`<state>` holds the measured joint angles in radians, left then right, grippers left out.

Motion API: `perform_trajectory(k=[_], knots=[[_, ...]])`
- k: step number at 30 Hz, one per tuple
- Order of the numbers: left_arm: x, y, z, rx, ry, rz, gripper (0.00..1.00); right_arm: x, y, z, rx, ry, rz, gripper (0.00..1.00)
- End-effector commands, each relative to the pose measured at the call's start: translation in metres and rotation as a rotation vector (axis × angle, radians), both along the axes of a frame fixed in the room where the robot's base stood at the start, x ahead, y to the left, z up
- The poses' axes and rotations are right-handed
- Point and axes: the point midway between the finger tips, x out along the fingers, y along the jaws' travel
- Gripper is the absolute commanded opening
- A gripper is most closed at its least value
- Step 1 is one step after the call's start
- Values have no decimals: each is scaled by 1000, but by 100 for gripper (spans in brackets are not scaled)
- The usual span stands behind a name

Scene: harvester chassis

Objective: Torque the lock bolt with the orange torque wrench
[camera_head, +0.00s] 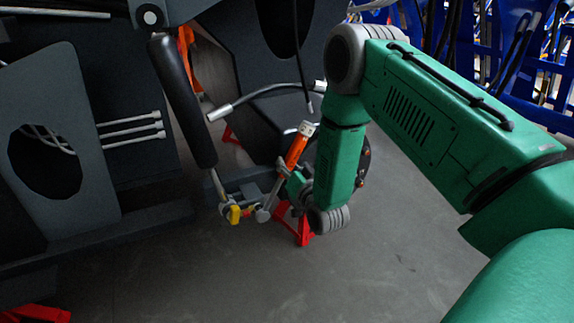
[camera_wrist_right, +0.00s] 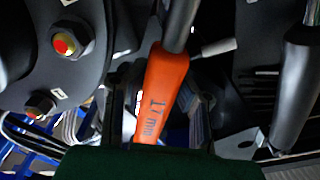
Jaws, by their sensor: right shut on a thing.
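The orange torque wrench (camera_head: 297,149) is tilted in the head view. Its grey shaft runs down and left to a head near a yellow-tipped fitting (camera_head: 234,214); I cannot tell whether they touch. My right gripper (camera_head: 284,178) is shut on the wrench, partly hidden by its own green arm. In the right wrist view the orange handle (camera_wrist_right: 163,88), marked 17 mm, lies between the dark fingers, and its shaft runs out at the top. Two hex bolts with red and yellow centres (camera_wrist_right: 64,44) (camera_wrist_right: 40,108) show at left there. I cannot tell which is the lock bolt. My left gripper is not in view.
A black padded lever (camera_head: 183,100) stands left of the wrench. Dark chassis plates (camera_head: 60,130) fill the left. A red stand (camera_head: 302,232) is below the gripper. Blue racks (camera_head: 535,75) stand at the back right. Grey floor in front is clear.

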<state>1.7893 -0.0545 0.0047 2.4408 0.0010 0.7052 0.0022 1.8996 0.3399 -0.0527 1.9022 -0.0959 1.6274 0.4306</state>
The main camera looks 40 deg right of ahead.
Motion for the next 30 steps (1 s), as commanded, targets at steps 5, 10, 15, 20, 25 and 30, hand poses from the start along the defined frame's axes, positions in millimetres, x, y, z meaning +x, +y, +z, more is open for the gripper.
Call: perform_trajectory(k=[5, 10, 15, 20, 25, 30], knots=[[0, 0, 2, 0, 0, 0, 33, -6, 1, 1, 0, -1, 0, 0], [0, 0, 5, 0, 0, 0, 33, -14, 3, 1, 0, -1, 0, 0], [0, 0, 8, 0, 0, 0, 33, -21, 5, 1, 0, -2, 0, 0], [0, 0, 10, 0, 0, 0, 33, -27, 7, 1, 0, -3, 0, 0], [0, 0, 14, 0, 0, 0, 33, -37, 9, 1, 0, -2, 0, 0], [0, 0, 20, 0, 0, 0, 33, -57, 14, 2, 2, -2, 0, 0]])
